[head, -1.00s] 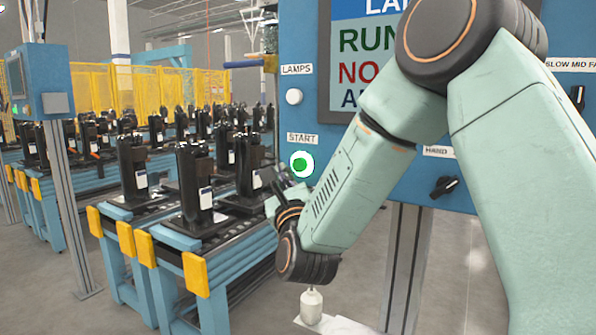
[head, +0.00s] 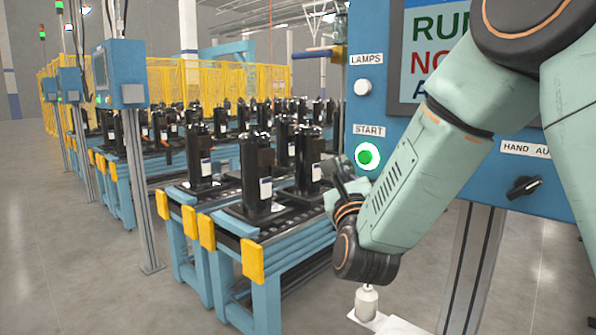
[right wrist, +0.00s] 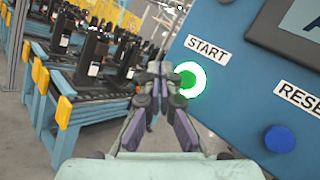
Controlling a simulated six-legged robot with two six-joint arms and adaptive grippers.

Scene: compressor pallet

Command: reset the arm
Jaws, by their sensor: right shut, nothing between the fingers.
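My right arm reaches in from the right in the head view. My right gripper (head: 343,178) is near the green START button (head: 367,157) on the blue control panel (head: 385,112). In the right wrist view my right gripper (right wrist: 158,82) is shut and empty, its fingertips just left of the lit START button (right wrist: 188,80). I cannot tell whether the fingertips touch the button. My left gripper does not show in either view.
A conveyor (head: 262,232) with yellow end caps carries several black compressors (head: 257,170) left of the panel. A blue RESET button (right wrist: 279,139) is at the lower right in the wrist view. A selector knob (head: 523,187) sits on the panel. Open floor (head: 80,270) lies left.

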